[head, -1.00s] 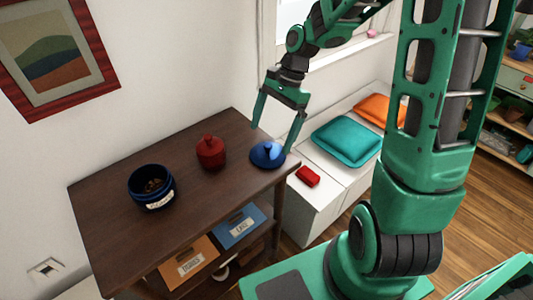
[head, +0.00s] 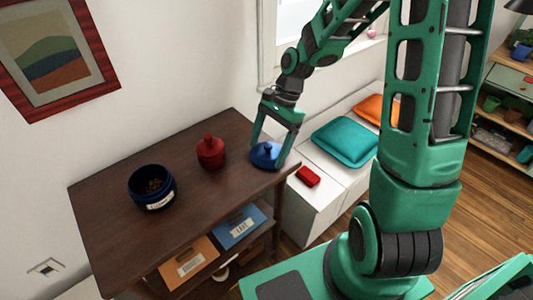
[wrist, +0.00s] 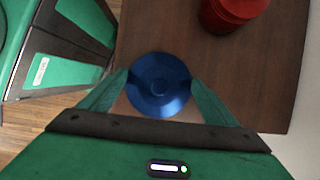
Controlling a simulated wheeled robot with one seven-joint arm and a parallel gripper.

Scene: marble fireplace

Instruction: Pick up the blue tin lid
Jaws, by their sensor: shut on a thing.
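The blue tin lid (head: 264,156) lies at the right end of the dark wooden cabinet top. In the wrist view the lid (wrist: 158,82) is round with a small knob in its middle. My gripper (head: 266,154) has come down over it from above. In the wrist view its two green fingers (wrist: 160,88) press on opposite sides of the lid's rim. I see no clear gap between the lid and the wood. An open blue tin (head: 152,188) with a label and brown contents stands at the left of the cabinet top.
A red lidded pot (head: 211,151) stands just left of the lid on the cabinet top (head: 190,226). Beyond the right edge is a white bench with a red item (head: 308,176), a teal cushion (head: 345,142) and an orange cushion (head: 377,109). Boxes sit on the shelf below.

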